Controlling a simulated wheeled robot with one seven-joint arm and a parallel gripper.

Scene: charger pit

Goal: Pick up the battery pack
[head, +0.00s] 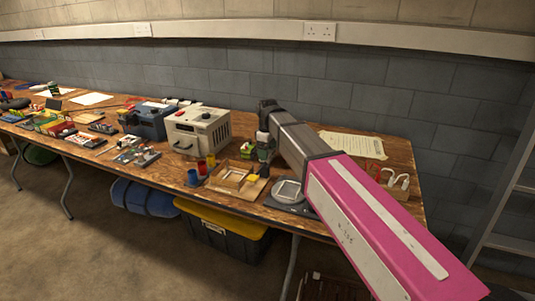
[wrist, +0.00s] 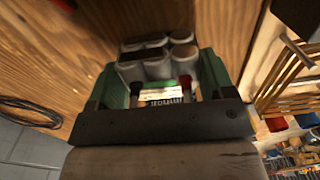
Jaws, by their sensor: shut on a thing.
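The battery pack (wrist: 158,62) is a cluster of several grey cylinders with dark tops, in the upper middle of the wrist view. My gripper (wrist: 160,84) has a green finger on each side of the pack and is shut on it. A small white label and a bit of green show below the cylinders, near the gripper's dark bar. In the head view my gripper (head: 264,150) points down over the right part of the table, partly hidden by my pink and grey arm. The pack is too small there to make out clearly. I cannot tell whether it touches the table.
A cream box-shaped unit (head: 198,131) stands farther left. A block wall rises behind the table.

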